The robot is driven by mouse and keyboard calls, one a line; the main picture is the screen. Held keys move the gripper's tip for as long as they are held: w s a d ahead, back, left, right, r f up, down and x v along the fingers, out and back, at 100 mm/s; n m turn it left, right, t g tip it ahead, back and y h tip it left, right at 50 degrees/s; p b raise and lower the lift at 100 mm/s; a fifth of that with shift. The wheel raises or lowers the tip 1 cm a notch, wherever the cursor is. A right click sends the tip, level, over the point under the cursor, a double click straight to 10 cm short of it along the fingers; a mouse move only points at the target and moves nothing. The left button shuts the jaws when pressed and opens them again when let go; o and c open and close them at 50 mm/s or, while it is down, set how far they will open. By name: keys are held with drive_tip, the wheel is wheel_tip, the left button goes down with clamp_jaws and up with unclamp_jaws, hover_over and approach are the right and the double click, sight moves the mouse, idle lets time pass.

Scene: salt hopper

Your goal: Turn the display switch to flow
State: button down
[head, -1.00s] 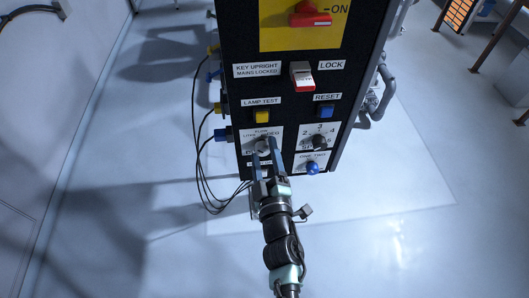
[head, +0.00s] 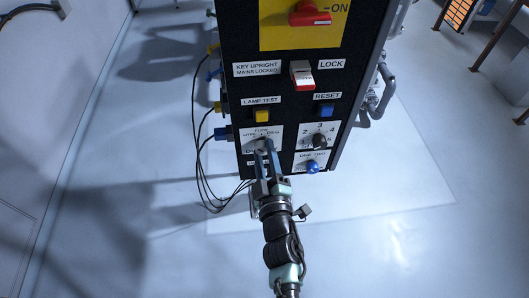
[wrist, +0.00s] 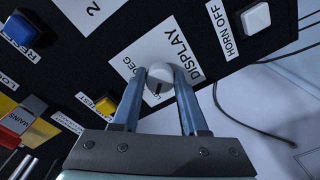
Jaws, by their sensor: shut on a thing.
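The display switch is a round pale knob (wrist: 159,77) with a dark pointer mark, on a white plate (wrist: 192,41) that reads DISPLAY. In the head view the plate (head: 250,133) is at the lower left of the black panel, with FLOW at the top, LITRE at left and DEG at right. My gripper (wrist: 160,78) is shut on the knob, one finger on each side. In the head view my gripper (head: 265,152) reaches the panel from below. The fingers partly hide the knob and its plate there, and I cannot tell which word the mark points to.
Above are a yellow lamp test button (head: 262,116), a blue reset button (head: 326,110), a red and white key switch (head: 302,75) and a red mains handle (head: 310,15). To the right are a numbered dial (head: 319,141) and a blue knob (head: 312,166). Cables (head: 200,170) hang at left.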

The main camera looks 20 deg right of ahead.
drive_tip(key=m, duration=0.4)
drive_tip(key=shift+p, duration=0.4)
drive_tip(key=shift+a+m, duration=0.1)
drive_tip(key=shift+m, duration=2)
drive_tip(key=shift+c, duration=2.2)
unclamp_jaws()
drive_tip(key=shift+f, duration=0.1)
drive_tip(key=b+v, duration=0.3)
drive_tip(key=v, duration=1)
drive_tip(key=shift+a, duration=0.15)
